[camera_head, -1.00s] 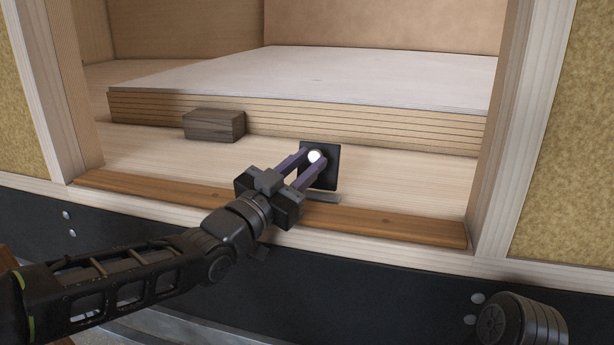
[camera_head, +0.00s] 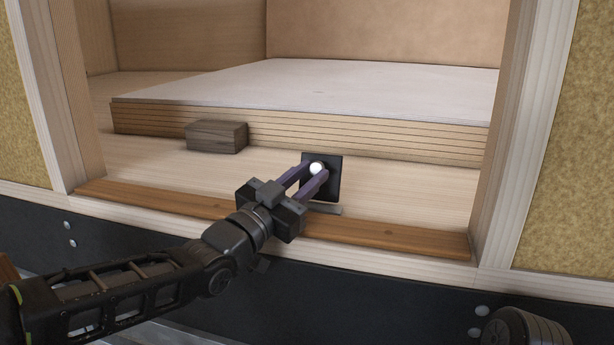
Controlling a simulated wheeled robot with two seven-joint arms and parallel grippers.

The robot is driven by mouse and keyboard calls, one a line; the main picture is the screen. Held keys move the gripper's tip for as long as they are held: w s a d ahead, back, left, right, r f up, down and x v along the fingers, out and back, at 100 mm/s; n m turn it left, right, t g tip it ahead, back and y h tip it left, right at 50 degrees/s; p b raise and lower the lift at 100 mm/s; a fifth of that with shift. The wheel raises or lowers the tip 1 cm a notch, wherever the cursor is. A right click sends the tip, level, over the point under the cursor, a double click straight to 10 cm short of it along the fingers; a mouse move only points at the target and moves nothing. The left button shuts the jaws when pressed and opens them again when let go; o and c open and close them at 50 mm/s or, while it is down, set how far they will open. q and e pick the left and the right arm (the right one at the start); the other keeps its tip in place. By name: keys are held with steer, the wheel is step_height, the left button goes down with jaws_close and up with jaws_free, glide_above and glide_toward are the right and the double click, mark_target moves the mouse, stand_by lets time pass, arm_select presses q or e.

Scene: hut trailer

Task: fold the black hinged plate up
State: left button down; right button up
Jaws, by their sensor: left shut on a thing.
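The black hinged plate (camera_head: 334,184) is a small dark square standing up from the pale wooden floor, just behind the brown sill. A white round knob (camera_head: 316,168) is on its face. A grey strip (camera_head: 326,209) lies at its foot. My left gripper (camera_head: 314,174) reaches in from the lower left, its two purple fingers shut on the knob, one on each side. The fingers cover part of the plate's left side. My right gripper is not in view.
A dark wooden block (camera_head: 216,137) lies left of the plate, in front of a stack of pale boards (camera_head: 380,140). The brown sill (camera_head: 400,236) runs along the front. Light door posts (camera_head: 500,150) stand at both sides. Floor right of the plate is clear.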

arm_select(q)
steer(key=shift+s+d+f+g, duration=0.2)
steer(key=shift+d+f+g, duration=0.15)
steer(key=shift+f, duration=0.25)
steer(key=c, duration=1.4)
jaws_free()
steer(key=shift+d, duration=0.1)
steer(key=shift+o, duration=1.2)
steer(key=shift+w+r, duration=0.1)
steer(key=shift+r, duration=0.05)
